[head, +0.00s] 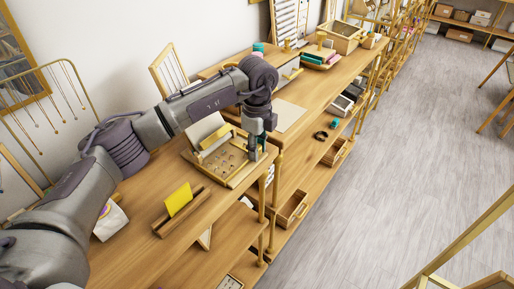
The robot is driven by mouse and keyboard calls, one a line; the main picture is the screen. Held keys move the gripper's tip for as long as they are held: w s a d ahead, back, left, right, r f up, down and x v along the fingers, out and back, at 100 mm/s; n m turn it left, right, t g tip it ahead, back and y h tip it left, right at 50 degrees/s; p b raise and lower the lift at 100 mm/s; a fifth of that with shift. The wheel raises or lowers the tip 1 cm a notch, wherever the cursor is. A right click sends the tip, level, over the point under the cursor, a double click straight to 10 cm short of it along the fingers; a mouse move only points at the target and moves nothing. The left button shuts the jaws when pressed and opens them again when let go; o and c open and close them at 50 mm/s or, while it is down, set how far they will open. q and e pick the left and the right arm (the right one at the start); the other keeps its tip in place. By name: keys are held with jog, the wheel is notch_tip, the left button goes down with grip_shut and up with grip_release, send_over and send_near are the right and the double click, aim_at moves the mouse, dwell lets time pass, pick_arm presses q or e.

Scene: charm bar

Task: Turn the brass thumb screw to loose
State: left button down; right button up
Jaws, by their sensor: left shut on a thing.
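My left arm reaches in from the left, and my left gripper (254,154) points down at the right edge of a wooden charm board (221,163). The gripper is shut at the board's edge. The brass thumb screw is hidden between or behind its fingers, so its turn cannot be read. The board has rows of small dark spots, and a brass bar (216,144) runs along its far side with a pale card (207,128) leaning behind. My right gripper is not in view.
A wooden holder with a yellow card (179,200) stands on the counter in front of the board. A pale sheet (287,116) lies beyond it. Grey floor (400,165) is clear.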

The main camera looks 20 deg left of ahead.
pick_arm(q)
jog(key=shift+n, duration=0.6)
jog(key=c, duration=0.8)
grip_release()
jog(key=shift+r, duration=0.25)
notch_tip(320, 180, up, 12)
jog(key=shift+f, duration=0.25)
jog(key=shift+f, duration=0.1)
